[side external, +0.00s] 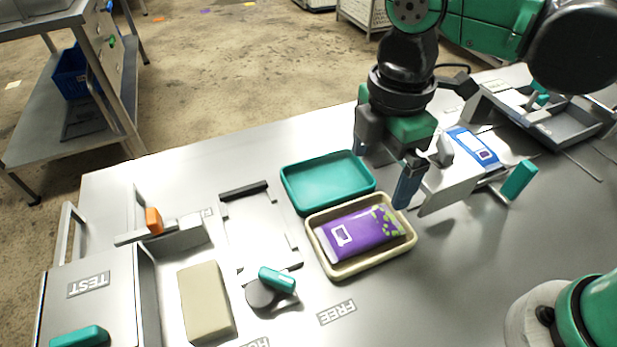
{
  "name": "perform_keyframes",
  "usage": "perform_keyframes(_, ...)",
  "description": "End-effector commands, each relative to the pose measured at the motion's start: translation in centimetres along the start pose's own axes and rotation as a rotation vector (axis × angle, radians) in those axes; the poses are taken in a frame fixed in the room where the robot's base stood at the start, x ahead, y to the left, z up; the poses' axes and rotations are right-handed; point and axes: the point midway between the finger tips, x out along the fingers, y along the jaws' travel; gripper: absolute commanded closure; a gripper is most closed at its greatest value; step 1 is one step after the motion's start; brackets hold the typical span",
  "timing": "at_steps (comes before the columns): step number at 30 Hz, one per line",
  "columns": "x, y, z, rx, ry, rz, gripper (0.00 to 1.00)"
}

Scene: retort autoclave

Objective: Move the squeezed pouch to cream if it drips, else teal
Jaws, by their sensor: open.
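A purple pouch (358,234) with a white square label and yellow-green blotches at its right end lies flat in the cream tray (327,264). The teal tray (296,184) sits just behind it and is empty. My gripper (383,176) is open, its fingers pointing down, over the right side of the two trays. One dark fingertip is near the right rim of the cream tray. Nothing shows between the fingers. I cannot tell whether the pouch drips.
A blue-and-white pouch (473,147) lies by a metal fixture with a teal handle (519,180) at right. A TEST box (95,285), a beige block (206,302) and a black plate with a teal knob (277,280) stand at left. The table in front of the cream tray is clear.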

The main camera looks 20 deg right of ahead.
Motion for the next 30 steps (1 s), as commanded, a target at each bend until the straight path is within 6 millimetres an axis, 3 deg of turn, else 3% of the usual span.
perform_keyframes(6, -2.4, 0.0, 0.0, 0.0, 0.0, 0.0, 0.0)
perform_keyframes(11, -2.9, 0.3, 1.1, 0.101, 0.02, 0.032, 0.0)
perform_keyframes(14, -2.7, 0.8, 3.9, 0.362, 0.079, 0.116, 0.0)
perform_keyframes(21, -1.3, 1.4, 11.9, 1.172, 0.328, 0.376, 0.0)
perform_keyframes(25, -0.8, 1.3, 14.3, 1.427, 0.44, 0.459, 0.0)
perform_keyframes(30, -0.7, 1.2, 15.1, 1.522, 0.489, 0.489, 0.0)
